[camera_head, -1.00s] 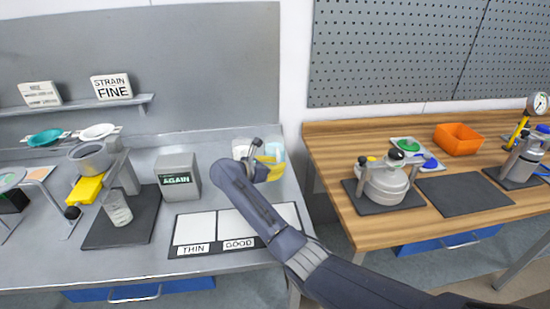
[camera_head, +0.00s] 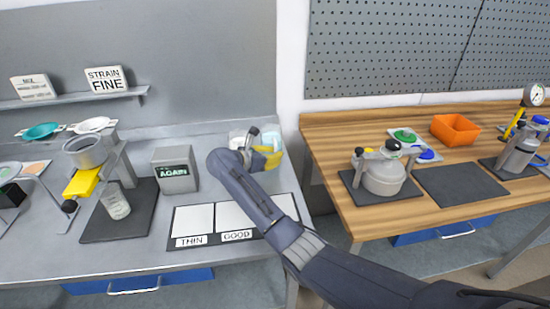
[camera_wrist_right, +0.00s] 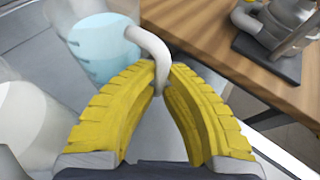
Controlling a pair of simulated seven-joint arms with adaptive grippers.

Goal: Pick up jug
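The jug (camera_head: 275,140) is a clear vessel with pale blue contents and stands at the back right of the grey bench. In the right wrist view the jug (camera_wrist_right: 98,42) shows a thick pale handle curving toward me. My right gripper (camera_head: 266,158) has yellow ribbed fingers at the jug's near side. In the right wrist view the fingertips of the gripper (camera_wrist_right: 165,75) come together on both sides of the handle. My own arm hides part of the jug's surroundings in the head view. My left gripper is not in view.
A pale container (camera_wrist_right: 28,125) stands close to the left of the gripper. A grey AGAIN box (camera_head: 175,169) and a mat with THIN and GOOD labels (camera_head: 205,242) lie to the left. The wooden table (camera_head: 345,225) edge is close on the right.

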